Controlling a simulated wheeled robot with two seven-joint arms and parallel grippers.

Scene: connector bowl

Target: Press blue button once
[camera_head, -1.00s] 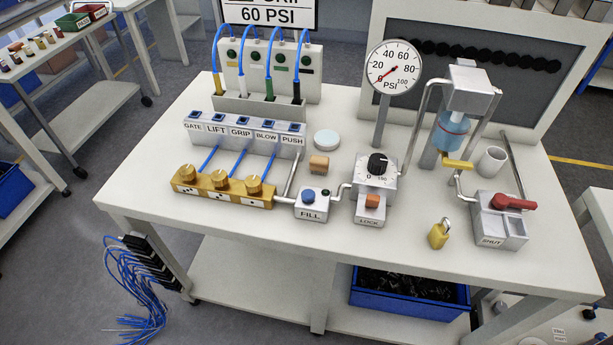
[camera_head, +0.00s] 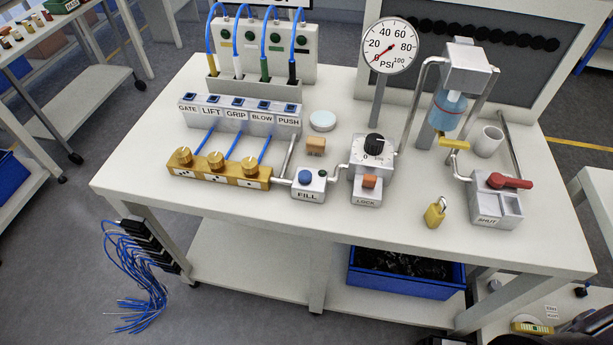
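The round blue button (camera_head: 305,177) sits on top of the small grey box labelled FILL (camera_head: 308,193), near the middle of the white table's front. A smaller dark green knob or lamp (camera_head: 322,174) is beside it on the same box. The button top is uncovered and nothing touches it. The round PSI gauge (camera_head: 400,42) stands behind on a post, its red needle toward the low end. No gripper fingers show clearly; dark shapes at the bottom right edge are cut off and I cannot tell what they are.
A wooden block (camera_head: 315,146) lies behind. A yellow padlock (camera_head: 435,213) and a red-handled SHUT box (camera_head: 497,204) stand right. The table's front strip is clear.

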